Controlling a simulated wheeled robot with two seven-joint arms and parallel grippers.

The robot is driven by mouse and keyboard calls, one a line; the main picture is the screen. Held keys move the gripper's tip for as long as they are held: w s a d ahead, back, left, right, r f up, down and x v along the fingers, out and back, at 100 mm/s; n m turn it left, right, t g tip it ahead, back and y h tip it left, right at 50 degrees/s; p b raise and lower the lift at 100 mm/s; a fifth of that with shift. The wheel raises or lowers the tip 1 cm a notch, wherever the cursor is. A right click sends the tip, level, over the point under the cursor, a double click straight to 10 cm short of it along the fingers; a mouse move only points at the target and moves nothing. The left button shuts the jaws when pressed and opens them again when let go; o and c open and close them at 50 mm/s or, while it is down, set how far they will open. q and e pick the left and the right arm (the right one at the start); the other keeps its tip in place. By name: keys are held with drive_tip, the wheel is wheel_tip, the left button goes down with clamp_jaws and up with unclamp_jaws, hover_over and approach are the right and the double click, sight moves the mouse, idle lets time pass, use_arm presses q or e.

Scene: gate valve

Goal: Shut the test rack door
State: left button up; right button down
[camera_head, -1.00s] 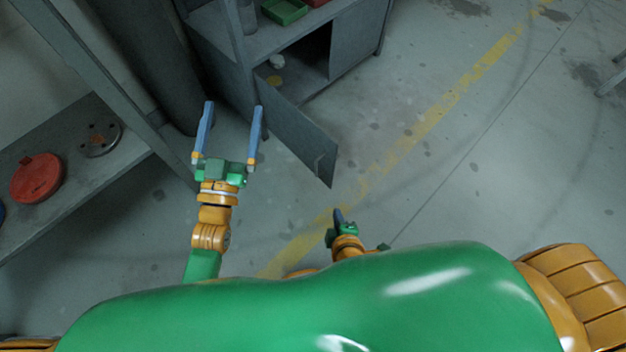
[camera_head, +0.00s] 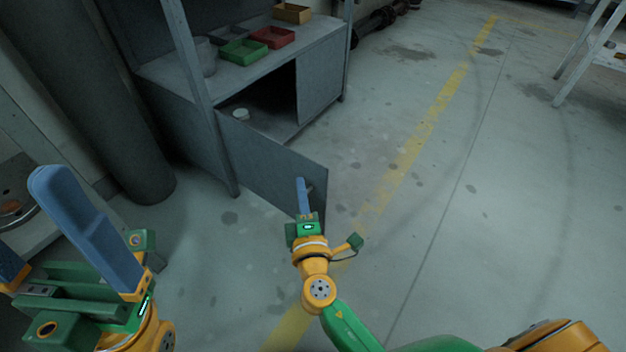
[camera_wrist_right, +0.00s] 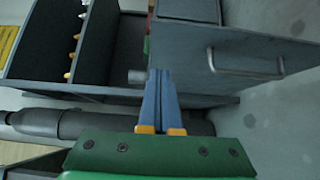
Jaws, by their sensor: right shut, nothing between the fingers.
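The test rack door (camera_head: 255,165) is a grey panel that stands open, swung out from the lower compartment of the grey rack (camera_head: 322,85). My right gripper (camera_head: 301,182) is shut and empty, in front of the door near its free edge. In the right wrist view its fingers (camera_wrist_right: 160,72) lie together at the lower left of the door panel (camera_wrist_right: 190,55). The bar handle (camera_wrist_right: 247,66) is right of them, not held. I cannot tell whether the fingertips touch the door. My left gripper (camera_head: 40,225) is open and empty at the lower left, partly cut off.
Green (camera_head: 243,51), red (camera_head: 272,37) and yellow (camera_head: 292,13) trays sit on the rack top. A small white item (camera_head: 241,114) is inside the compartment. A thick dark column (camera_head: 112,120) stands left of the rack.

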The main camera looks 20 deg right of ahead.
sight(311, 166)
drive_tip(key=shift+w+d, duration=0.55)
drive_tip(key=shift+d, duration=0.3)
drive_tip(key=shift+w+d, duration=0.55)
drive_tip(key=shift+d, duration=0.25)
